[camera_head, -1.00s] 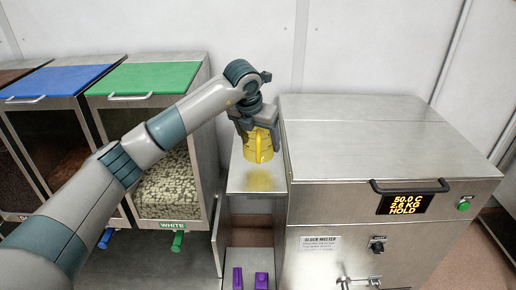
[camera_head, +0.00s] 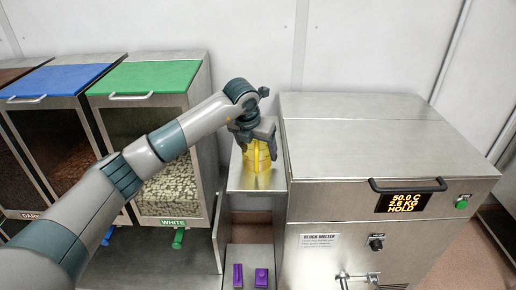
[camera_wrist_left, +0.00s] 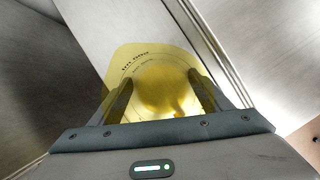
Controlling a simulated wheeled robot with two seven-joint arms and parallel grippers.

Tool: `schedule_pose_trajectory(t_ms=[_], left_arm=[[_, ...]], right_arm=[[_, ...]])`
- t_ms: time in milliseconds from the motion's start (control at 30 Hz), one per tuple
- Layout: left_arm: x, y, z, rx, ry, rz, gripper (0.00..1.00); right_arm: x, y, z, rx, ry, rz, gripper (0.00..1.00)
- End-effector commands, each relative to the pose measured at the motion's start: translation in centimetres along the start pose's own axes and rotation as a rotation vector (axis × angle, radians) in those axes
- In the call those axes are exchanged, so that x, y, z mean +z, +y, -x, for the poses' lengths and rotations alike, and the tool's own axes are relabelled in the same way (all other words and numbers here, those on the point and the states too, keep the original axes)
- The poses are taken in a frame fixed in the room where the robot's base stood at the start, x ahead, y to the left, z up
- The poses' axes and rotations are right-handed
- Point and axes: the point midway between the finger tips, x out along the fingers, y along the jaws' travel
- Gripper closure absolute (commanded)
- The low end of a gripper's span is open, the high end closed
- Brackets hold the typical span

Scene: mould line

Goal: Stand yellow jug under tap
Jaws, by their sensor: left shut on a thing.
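The yellow jug (camera_head: 257,158) is see-through and upright over the narrow steel shelf (camera_head: 240,180) between the bins and the melter. My left gripper (camera_head: 254,140) is shut on the jug from above. In the left wrist view the fingers lie on either side of the jug (camera_wrist_left: 158,88), and I look down on its rim. The jug's base is at or very near the shelf; I cannot tell if it touches. A metal tap (camera_head: 358,277) shows low on the melter's front, partly cut off by the picture edge. My right gripper is out of view.
The steel block melter (camera_head: 390,135) stands close to the right of the jug. Its display reads 50.0 C, 2.6 KG, HOLD. The white-chocolate bin (camera_head: 165,190) with a green lid stands to the left. Two purple objects (camera_head: 261,277) sit on a lower surface.

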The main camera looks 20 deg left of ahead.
Motion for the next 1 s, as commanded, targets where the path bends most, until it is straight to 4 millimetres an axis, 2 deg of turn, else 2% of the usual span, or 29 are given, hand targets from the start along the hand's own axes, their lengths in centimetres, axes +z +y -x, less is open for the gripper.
schedule_pose_trajectory(t_ms=[300, 333, 400, 833, 1000], left_arm=[[-0.1, 0.0, -0.3, 0.000, 0.000, 0.000, 0.53], [-0.1, 0.0, -0.2, 0.000, 0.000, 0.000, 0.21], [-0.1, 0.0, -0.2, 0.000, 0.000, 0.000, 0.10], [0.0, 0.0, 0.1, 0.000, 0.000, 0.000, 0.10], [0.1, 0.0, 1.4, 0.000, -0.002, -0.001, 0.10]], right_arm=[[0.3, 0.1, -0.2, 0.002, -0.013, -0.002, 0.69], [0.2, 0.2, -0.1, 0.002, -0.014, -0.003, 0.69], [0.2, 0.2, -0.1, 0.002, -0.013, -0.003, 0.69], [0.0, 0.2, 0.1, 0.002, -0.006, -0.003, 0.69], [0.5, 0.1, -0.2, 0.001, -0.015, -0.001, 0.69]])
